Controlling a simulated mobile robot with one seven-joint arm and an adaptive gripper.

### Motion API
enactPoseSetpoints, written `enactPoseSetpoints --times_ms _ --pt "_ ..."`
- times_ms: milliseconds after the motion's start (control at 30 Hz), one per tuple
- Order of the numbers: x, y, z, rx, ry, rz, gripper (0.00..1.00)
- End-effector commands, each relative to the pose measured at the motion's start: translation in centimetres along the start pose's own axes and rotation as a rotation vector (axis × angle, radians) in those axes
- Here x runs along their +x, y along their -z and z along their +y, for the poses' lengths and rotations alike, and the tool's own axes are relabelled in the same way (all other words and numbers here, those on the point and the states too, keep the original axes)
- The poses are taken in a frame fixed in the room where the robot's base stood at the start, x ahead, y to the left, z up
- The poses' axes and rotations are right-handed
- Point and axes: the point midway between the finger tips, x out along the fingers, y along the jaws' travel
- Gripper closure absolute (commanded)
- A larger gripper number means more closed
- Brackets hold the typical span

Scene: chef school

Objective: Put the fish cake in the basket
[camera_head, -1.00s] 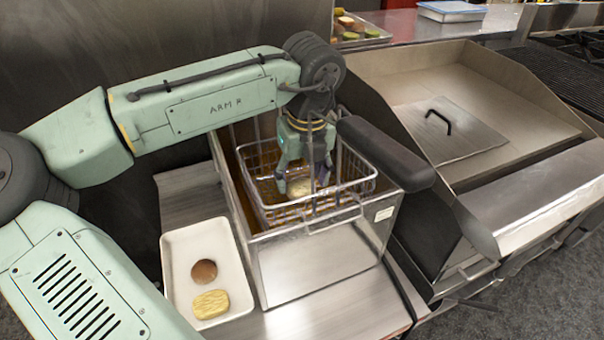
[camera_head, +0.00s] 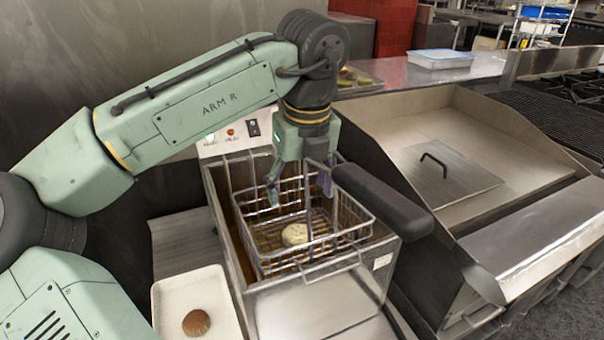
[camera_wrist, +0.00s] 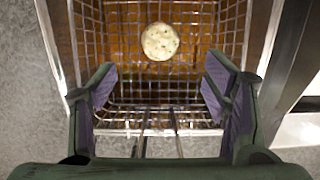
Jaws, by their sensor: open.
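The fish cake (camera_head: 295,234), pale, round and speckled, lies on the wire floor of the fryer basket (camera_head: 318,267). In the wrist view the fish cake (camera_wrist: 160,41) rests inside the basket (camera_wrist: 120,124), beyond my fingertips and apart from them. My gripper (camera_head: 299,192) is open and empty above the basket, its fingers pointing down near the basket's rim. In the wrist view both fingers of my gripper (camera_wrist: 161,85) are spread wide with nothing between them. The basket's wires partly cross in front of the cake in the head view.
A white tray (camera_head: 170,300) left of the fryer holds a brown round patty (camera_head: 196,323). The basket's black handle (camera_head: 382,200) juts right, close to my gripper. A flat griddle (camera_head: 500,170) lies to the right.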

Motion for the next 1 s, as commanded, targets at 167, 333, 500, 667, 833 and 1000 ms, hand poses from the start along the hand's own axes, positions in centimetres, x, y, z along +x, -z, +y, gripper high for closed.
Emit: enactPoseSetpoints --times_ms 167,333,500,667,833,1000 --pt "-2.7 0.0 -0.1 0.0 0.001 -0.001 0.31" --pt "-3.8 0.0 0.0 0.0 0.0 0.0 0.31" --pt "-3.9 0.0 0.0 -0.001 -0.001 0.0 0.31" --pt "-3.9 0.0 0.0 0.0 -0.001 0.0 0.31" --pt "-3.9 0.0 0.0 0.0 -0.001 0.0 0.31" --pt "-3.9 0.0 0.0 0.0 -0.001 0.0 0.31"
